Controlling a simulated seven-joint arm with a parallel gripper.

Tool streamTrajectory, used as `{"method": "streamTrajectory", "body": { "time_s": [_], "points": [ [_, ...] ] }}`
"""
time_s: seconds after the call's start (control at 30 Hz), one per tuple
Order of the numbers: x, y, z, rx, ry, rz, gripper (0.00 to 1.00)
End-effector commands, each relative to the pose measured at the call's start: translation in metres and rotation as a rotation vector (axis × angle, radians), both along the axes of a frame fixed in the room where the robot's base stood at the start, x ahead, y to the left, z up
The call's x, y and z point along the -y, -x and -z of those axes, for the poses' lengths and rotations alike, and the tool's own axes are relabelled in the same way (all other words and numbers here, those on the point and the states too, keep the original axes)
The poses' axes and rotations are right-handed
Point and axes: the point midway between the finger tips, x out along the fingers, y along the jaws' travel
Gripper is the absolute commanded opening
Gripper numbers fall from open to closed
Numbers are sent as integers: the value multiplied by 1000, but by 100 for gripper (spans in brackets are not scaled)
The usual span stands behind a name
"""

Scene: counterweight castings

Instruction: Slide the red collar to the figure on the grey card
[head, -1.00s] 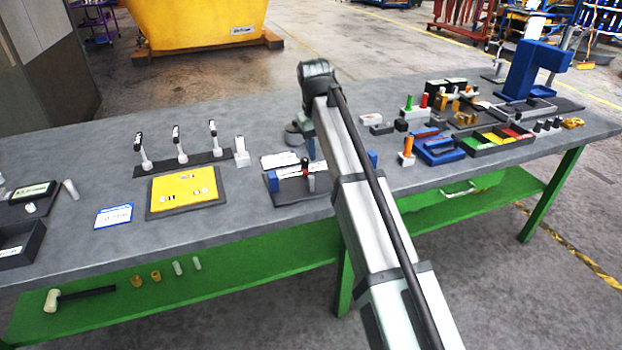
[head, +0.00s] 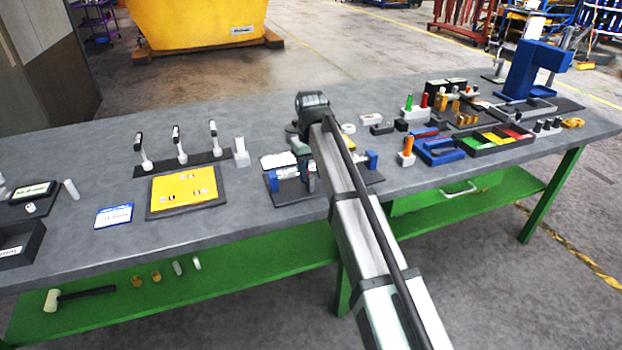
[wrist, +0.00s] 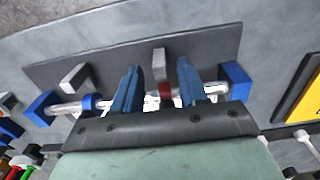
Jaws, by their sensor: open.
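The red collar (wrist: 165,91) sits on a pale rod (wrist: 210,90) between two blue end blocks (wrist: 40,107) in the wrist view. My gripper (wrist: 159,68) is open, with one blue finger on each side of the red collar and gaps between. The collar is nearer the right finger. A blue collar (wrist: 92,102) is on the rod left of the fingers.
Two small grey blocks (wrist: 75,78) stand on the dark base plate (wrist: 225,45) beside the rod. In the head view, a yellow panel (head: 185,188) lies to the left and a blue tray (head: 438,151) to the right.

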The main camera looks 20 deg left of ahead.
Motion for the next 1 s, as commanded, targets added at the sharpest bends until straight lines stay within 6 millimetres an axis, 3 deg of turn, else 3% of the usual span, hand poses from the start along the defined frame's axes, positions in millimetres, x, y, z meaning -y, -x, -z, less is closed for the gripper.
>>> {"method": "streamTrajectory", "body": {
  "time_s": [0.2, 0.6, 1.0],
  "points": [
    [0, 0, 21, 0, 0, 0, 43],
    [0, 0, 25, 0, 0, 0, 43],
    [0, 0, 25, 0, 0, 0, 5]
  ]
}}
